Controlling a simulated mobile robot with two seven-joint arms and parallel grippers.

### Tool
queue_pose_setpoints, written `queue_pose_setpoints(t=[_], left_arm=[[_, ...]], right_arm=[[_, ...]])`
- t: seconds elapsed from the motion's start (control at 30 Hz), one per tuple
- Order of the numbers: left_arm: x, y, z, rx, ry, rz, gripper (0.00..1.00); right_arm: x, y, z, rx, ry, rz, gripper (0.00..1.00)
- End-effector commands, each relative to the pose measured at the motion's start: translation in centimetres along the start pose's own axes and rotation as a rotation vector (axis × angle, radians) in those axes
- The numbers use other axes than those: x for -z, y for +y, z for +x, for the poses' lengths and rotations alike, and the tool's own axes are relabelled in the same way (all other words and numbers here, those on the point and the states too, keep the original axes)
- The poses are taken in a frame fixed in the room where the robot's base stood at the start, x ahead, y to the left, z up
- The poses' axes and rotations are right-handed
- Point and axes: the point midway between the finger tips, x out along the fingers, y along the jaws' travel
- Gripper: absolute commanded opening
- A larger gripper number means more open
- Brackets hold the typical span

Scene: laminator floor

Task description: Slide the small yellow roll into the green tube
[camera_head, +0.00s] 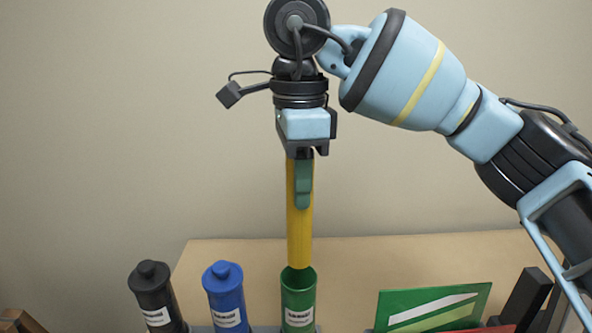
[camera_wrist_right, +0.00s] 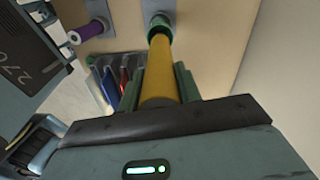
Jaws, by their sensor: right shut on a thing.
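The small yellow roll (camera_head: 298,235) hangs upright from my right gripper (camera_head: 303,190), whose green fingers are shut on its upper part. The green tube (camera_head: 298,303) stands upright with an open top and a white label. The roll's lower end is at the tube's mouth, over the dark opening; I cannot tell whether it is inside the rim. In the right wrist view the yellow roll (camera_wrist_right: 161,75) runs from between the fingers (camera_wrist_right: 163,85) toward the green tube (camera_wrist_right: 159,27), roughly in line with it. My left gripper is not in view.
A capped blue tube (camera_head: 226,297) and a capped black tube (camera_head: 156,298) stand left of the green tube. A green and white panel (camera_head: 432,305) stands to the right on the tan table (camera_head: 390,257). A purple roll (camera_wrist_right: 86,32) shows in the right wrist view.

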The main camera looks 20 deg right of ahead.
Motion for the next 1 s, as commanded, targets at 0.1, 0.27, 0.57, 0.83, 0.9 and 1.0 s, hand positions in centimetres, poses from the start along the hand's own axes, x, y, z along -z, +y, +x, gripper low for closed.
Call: queue_pose_setpoints(t=[0.1,0.27,0.57,0.83,0.9,1.0], left_arm=[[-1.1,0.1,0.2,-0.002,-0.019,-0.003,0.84],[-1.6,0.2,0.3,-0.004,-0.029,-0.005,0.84],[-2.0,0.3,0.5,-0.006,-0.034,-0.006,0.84],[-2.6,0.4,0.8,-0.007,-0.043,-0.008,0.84],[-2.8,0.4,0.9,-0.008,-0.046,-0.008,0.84],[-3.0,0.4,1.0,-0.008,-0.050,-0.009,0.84]], right_arm=[[0.0,-0.1,1.2,-0.004,0.001,-0.001,0.00],[0.0,0.0,2.1,-0.003,0.001,0.000,0.00],[0.0,0.0,4.1,-0.002,0.000,-0.001,0.00],[0.0,0.0,6.0,-0.002,0.001,0.001,0.00],[0.0,0.0,6.4,-0.002,0.001,0.000,0.00],[0.0,0.0,7.1,-0.003,0.001,-0.001,0.00]])
